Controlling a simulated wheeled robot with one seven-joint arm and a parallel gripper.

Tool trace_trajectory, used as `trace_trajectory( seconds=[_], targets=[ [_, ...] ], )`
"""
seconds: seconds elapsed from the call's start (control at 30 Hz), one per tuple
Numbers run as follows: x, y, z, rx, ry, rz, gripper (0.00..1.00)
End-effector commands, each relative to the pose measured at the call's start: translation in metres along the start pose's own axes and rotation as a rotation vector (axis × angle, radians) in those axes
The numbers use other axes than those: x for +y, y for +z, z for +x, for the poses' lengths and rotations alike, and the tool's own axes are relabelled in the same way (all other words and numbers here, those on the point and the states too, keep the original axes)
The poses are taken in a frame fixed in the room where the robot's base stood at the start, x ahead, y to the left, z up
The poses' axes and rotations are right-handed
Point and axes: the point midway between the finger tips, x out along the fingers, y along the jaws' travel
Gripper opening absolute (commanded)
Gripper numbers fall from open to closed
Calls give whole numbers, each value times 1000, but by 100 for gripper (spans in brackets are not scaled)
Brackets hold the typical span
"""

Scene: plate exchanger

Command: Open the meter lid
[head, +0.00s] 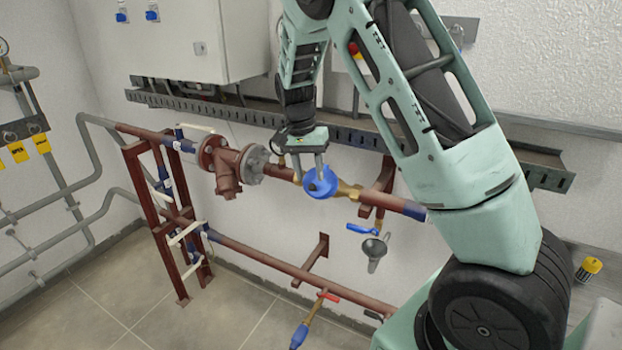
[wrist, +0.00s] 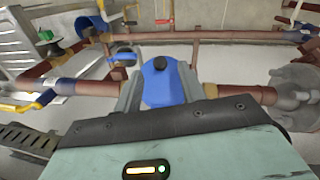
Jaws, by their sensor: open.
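The blue round meter (head: 320,183) sits on the upper brown pipe, between brass fittings, in the head view. Its blue lid lies over the top and looks closed, with a small dark part on it. In the wrist view the blue meter lid (wrist: 160,82) is straight ahead between the fingers. My gripper (head: 310,176) hangs from above, right at the meter, with its fingers apart. In the wrist view my gripper (wrist: 160,90) is open, one finger on each side of the blue lid. I cannot tell whether a finger touches it.
A perforated cable tray (head: 230,109) runs along the wall above the pipe. A flanged strainer (head: 230,168) is left of the meter. A white cabinet (head: 190,40) hangs upper left.

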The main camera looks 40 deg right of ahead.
Motion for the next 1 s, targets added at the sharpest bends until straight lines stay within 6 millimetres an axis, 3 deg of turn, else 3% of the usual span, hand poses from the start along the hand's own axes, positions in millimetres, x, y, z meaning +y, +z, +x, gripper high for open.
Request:
trace_trajectory(
  seconds=[0.23, 0.6, 0.63, 0.77, 1.0],
  targets=[
    [1, 0, 30, -1, 2, 0, 40],
    [0, 0, 36, 0, 0, 0, 40],
    [0, 0, 36, 0, 0, 0, 38],
    [0, 0, 36, 0, 0, 0, 1],
    [0, 1, 35, -6, -1, 0, 0]
  ],
)
